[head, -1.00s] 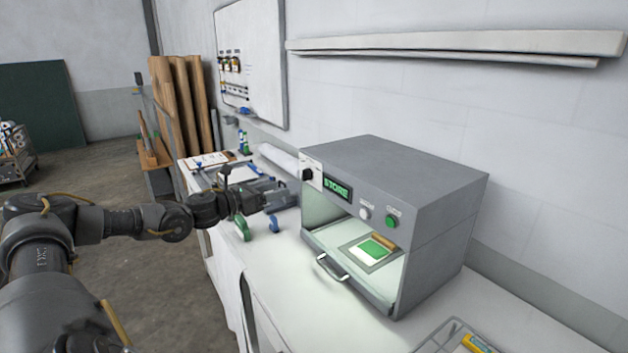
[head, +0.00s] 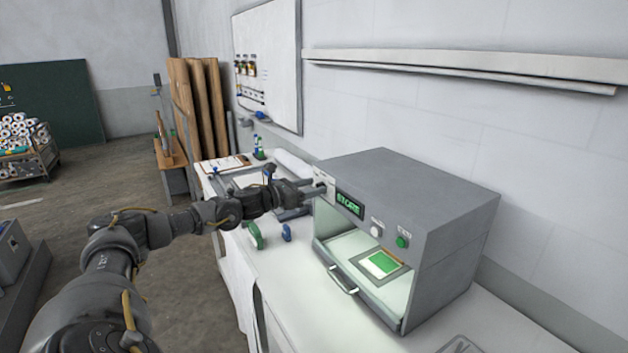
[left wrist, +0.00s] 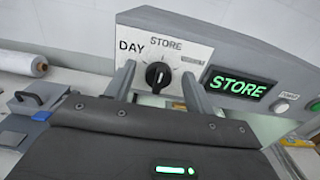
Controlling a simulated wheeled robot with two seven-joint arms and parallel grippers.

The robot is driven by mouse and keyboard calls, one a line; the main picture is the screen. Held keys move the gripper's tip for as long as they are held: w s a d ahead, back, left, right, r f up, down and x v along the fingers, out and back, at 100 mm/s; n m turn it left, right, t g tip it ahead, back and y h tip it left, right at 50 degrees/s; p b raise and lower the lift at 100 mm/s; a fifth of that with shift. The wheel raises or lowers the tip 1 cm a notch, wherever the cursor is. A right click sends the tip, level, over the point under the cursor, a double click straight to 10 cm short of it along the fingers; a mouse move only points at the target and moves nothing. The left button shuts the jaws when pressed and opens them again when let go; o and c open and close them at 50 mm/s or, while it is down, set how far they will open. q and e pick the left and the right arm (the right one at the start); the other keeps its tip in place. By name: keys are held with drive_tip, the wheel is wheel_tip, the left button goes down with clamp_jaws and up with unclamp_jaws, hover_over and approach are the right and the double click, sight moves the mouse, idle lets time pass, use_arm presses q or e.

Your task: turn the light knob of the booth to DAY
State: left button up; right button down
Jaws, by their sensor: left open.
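The grey light booth (head: 455,225) stands on the white bench, its display (head: 350,204) reading STORE in green. The black light knob (left wrist: 158,75) is on a white plate at the booth's upper left front, with DAY at left, STORE at top and a blurred label at right. Its pointer seems to be up towards STORE. My left gripper (head: 318,188) is at the knob plate; in the left wrist view its open fingers (left wrist: 157,84) stand one on each side of the knob. I cannot tell whether they touch it. My right gripper is not in view.
A white button (head: 376,230) and a green button (head: 402,241) sit right of the display. The booth's open chamber holds a green and white sample (head: 380,263); a handle (head: 343,281) juts out in front. Green and blue tools (head: 255,236) lie left of the booth.

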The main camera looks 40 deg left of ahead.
use_arm(q)
drive_tip(key=shift+w+d, duration=0.25)
drive_tip(key=shift+w, duration=0.35)
drive_tip(key=c, duration=1)
drive_tip(key=shift+o, duration=0.2)
